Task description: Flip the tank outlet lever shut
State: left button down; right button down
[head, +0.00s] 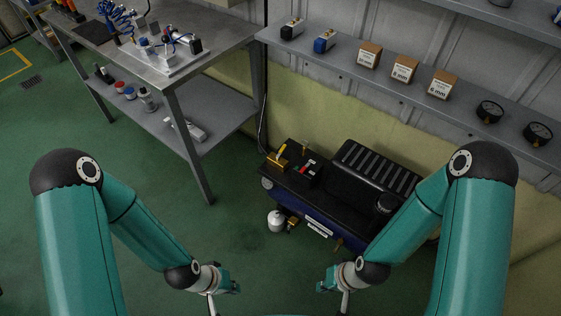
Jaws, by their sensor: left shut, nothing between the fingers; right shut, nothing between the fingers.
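A dark compressor with a blue tank (318,228) stands on the floor against the wall. A small yellow lever (282,151) sticks up, tilted, from a brass fitting at its back left corner. It looks like the outlet lever, but its exact setting is too small to tell. My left gripper (236,288) is low in front, left of the compressor, shut and empty. My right gripper (321,287) is low in front of the compressor, also shut and empty. Both are well apart from the lever.
A grey workbench (228,28) with a lower shelf stands at the back left. A wall shelf (345,62) carrying boxes and gauges runs above the compressor. Green floor (150,185) is clear in front.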

aim_at(282, 151)
jog(key=k, duration=0.6)
jog(key=u, duration=0.6)
jog(key=i, duration=0.8)
jog(key=u, duration=0.55)
jog(key=i, duration=1.15)
jog(key=z, duration=0.8)
